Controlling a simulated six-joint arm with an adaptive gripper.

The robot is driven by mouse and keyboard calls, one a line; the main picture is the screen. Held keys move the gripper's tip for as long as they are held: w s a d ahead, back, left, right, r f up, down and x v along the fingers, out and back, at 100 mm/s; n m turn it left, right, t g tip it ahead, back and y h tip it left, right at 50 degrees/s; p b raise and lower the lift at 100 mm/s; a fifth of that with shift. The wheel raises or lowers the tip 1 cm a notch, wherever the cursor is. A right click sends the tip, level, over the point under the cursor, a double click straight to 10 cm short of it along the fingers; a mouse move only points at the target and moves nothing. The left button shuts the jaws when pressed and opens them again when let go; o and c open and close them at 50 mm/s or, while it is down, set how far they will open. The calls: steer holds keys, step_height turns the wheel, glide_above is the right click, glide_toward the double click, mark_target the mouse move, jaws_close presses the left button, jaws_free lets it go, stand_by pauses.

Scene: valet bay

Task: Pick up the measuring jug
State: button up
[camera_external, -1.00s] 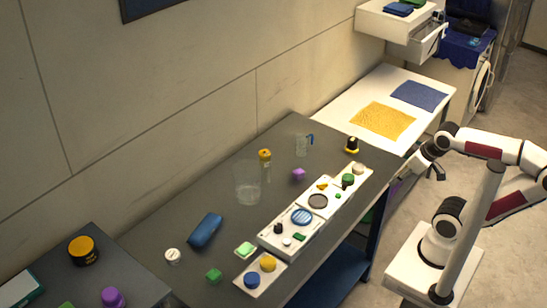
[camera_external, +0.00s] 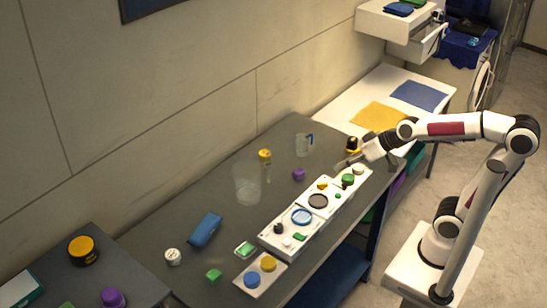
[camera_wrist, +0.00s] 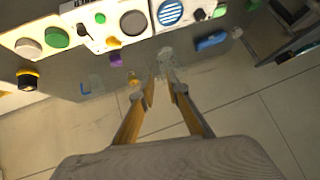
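The measuring jug (camera_external: 302,146) is clear with a blue handle and stands upright near the back of the dark table, close to the wall. In the wrist view the jug (camera_wrist: 86,87) shows faintly at left, left of the fingers. My gripper (camera_external: 345,163) is over the right end of the table, to the right of the jug and apart from it. In the wrist view my gripper (camera_wrist: 164,90) has its two fingers apart with nothing between them.
A larger clear container (camera_external: 247,184) stands left of the jug. A yellow-topped jar (camera_external: 265,157), a purple cube (camera_external: 298,174) and a black-and-yellow item (camera_external: 352,144) are nearby. A yellow cloth (camera_external: 378,117) lies at right.

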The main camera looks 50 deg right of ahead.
steer(key=w+a+f+m+t+h, duration=0.1)
steer(key=w+a+t, duration=0.15)
steer(key=w, duration=0.65)
steer(key=w+a+f+m+t, duration=0.1)
steer(key=w+a, duration=0.2)
steer(key=w, duration=0.6)
steer(key=w+f+m+h, duration=0.2)
steer(key=w+f+h, duration=0.1)
steer(key=w+f, duration=0.25)
steer(key=m+h, duration=0.1)
steer(key=h, duration=0.3)
glide_toward(269, 180)
step_height(269, 180, up, 3)
steer(key=w+d, duration=0.1)
steer(key=w, duration=0.1)
steer(key=shift+w+d+r+t, duration=0.1)
steer(key=shift+w+r+t, duration=0.05)
steer(key=shift+t, duration=0.1)
steer(key=shift+w, duration=0.1)
steer(key=shift+x, duration=1.25)
steer(key=shift+d+x, duration=0.1)
steer(key=shift+x, duration=1.2)
steer(key=shift+d+x, duration=0.15)
steer(key=shift+x, duration=1.15)
